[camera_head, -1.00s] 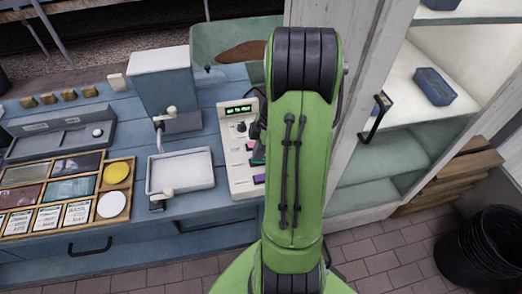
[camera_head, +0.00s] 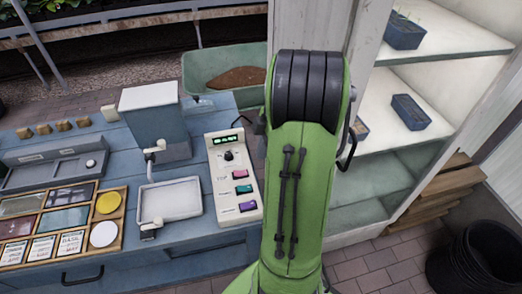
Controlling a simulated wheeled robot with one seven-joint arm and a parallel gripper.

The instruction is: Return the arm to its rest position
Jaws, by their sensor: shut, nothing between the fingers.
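My green arm (camera_head: 305,170) rises through the middle of the head camera view, with a black ribbed joint at its top and two dark cables along its face. My gripper is hidden behind the arm, so its fingers do not show. A white control panel (camera_head: 246,185) with a green display and coloured buttons stands on the blue bench (camera_head: 190,240), just left of the arm, and is seen clear of it.
A tray of tiles and labels (camera_head: 125,195) and a grey basin (camera_head: 168,201) lie on the bench. A green trough (camera_head: 205,62) stands behind. A shelf cabinet (camera_head: 445,50) with blue planters (camera_head: 410,111), stacked boards (camera_head: 440,188) and a black bin (camera_head: 470,262) are at right.

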